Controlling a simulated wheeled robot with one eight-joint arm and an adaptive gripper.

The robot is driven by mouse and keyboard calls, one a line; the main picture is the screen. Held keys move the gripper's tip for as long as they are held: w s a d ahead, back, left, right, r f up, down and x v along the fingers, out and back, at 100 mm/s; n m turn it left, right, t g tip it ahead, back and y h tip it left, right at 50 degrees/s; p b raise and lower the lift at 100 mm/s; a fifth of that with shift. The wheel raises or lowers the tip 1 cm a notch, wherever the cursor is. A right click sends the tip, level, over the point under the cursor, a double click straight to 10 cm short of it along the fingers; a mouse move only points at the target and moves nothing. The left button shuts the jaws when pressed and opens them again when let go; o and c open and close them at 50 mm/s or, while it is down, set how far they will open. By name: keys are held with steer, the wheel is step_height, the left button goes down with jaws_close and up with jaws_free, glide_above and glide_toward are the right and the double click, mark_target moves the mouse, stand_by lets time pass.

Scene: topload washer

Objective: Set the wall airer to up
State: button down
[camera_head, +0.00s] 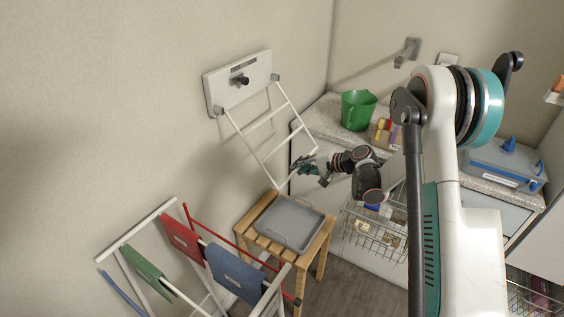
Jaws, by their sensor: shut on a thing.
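The wall airer is a white rung frame (267,117) hinged on a white wall plate (240,84) with a dark knob (242,80) at its middle. The frame slopes out and down from the plate, away from the wall. My gripper (306,165) is at the frame's lower outer end and is shut on it. The fingers partly hide the end bar, so the exact grip point is hard to see.
A wooden stool (318,243) with a grey tray (287,222) stands below the airer. A drying rack (128,238) with cloths is at the lower left. A green bucket (357,110) stands on the counter (325,117) behind my arm. A wire basket (372,236) sits below the counter.

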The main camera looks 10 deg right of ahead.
steer(key=s+d+r+g+h+p, duration=0.2)
steer(key=r+p, duration=0.5)
steer(key=r, duration=0.4)
steer(key=s+d+r+g+h+p, duration=0.3)
steer(key=d+r+p, duration=0.3)
steer(key=r, duration=0.6)
steer(key=shift+s+d+h+p, duration=0.4)
steer(key=shift+s+h+p, duration=0.05)
steer(key=shift+s+h, duration=0.45)
steer(key=shift+r, duration=0.1)
steer(key=c, duration=1.7)
jaws_free()
steer(key=v, duration=1.2)
